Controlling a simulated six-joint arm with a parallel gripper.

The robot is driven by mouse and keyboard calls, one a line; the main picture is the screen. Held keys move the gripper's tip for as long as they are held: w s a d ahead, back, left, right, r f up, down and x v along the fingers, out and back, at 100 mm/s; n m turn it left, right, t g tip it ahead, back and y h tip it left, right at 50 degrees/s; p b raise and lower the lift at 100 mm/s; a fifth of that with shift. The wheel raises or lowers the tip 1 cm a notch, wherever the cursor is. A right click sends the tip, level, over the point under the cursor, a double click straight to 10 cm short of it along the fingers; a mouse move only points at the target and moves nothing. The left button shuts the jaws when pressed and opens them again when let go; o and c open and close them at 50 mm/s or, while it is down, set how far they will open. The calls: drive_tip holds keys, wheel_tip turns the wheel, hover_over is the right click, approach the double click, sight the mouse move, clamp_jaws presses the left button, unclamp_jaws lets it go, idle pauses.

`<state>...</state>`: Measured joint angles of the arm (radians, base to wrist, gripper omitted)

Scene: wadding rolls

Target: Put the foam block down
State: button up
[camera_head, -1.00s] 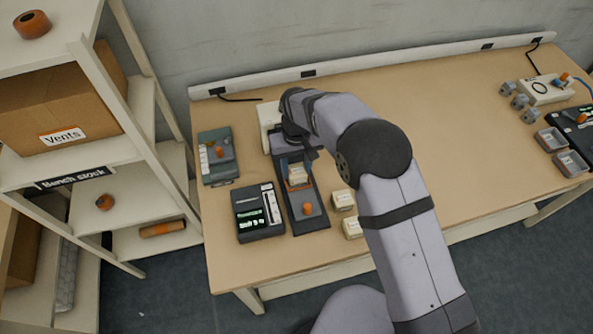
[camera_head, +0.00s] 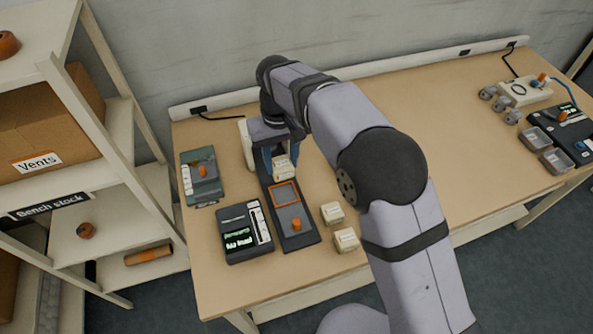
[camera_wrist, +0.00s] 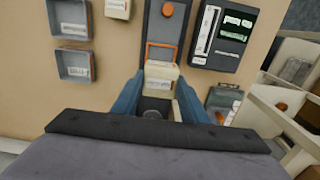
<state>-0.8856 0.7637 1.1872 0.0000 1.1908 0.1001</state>
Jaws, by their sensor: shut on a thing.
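My gripper (camera_head: 281,158) is shut on a cream foam block (camera_head: 284,172) with a pale label. The block shows between my blue fingers in the wrist view (camera_wrist: 160,72). In the head view it hangs by the far side of a square orange frame (camera_head: 284,194) on a long dark fixture (camera_head: 306,240). The frame looks empty. I cannot tell how high the block is or whether it touches the fixture. Two more cream blocks, one nearer the fixture (camera_head: 332,213) and one closer to the front edge (camera_head: 346,241), sit to its right.
A dark display unit (camera_head: 245,248) stands left of the fixture, which has an orange knob (camera_head: 296,224). A grey-green case (camera_head: 203,183) lies further back left. Two labelled trays show in the wrist view (camera_wrist: 73,64). A shelf (camera_head: 140,235) borders the bench's left side.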

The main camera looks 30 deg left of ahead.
drive_tip(key=w+d+r+m+p, duration=0.2)
drive_tip(key=w+d+r, duration=0.4)
drive_tip(key=w+d, duration=0.2)
drive_tip(key=w+d+r+m+p, duration=0.1)
drive_tip(key=d+m+p, duration=0.15)
drive_tip(key=d, duration=1.15)
drive_tip(key=s+d+f+m, duration=0.3)
drive_tip(key=s+d+f, duration=0.3)
drive_tip(key=s+d, duration=0.1)
drive_tip(key=shift+m, duration=0.75)
drive_tip(key=shift+w+a+f+p, duration=0.15)
drive_tip(key=shift+f+p, duration=0.2)
drive_tip(key=shift+f, duration=1.75)
drive_tip(key=shift+w+a+f+p, duration=0.15)
drive_tip(key=shift+f+p, duration=0.25)
drive_tip(key=shift+f, duration=1.65)
drive_tip(key=shift+w+a+f+p, duration=0.15)
drive_tip(key=shift+f+p, duration=0.2)
drive_tip(key=shift+f, duration=1.75)
drive_tip(key=shift+d+f, duration=0.1)
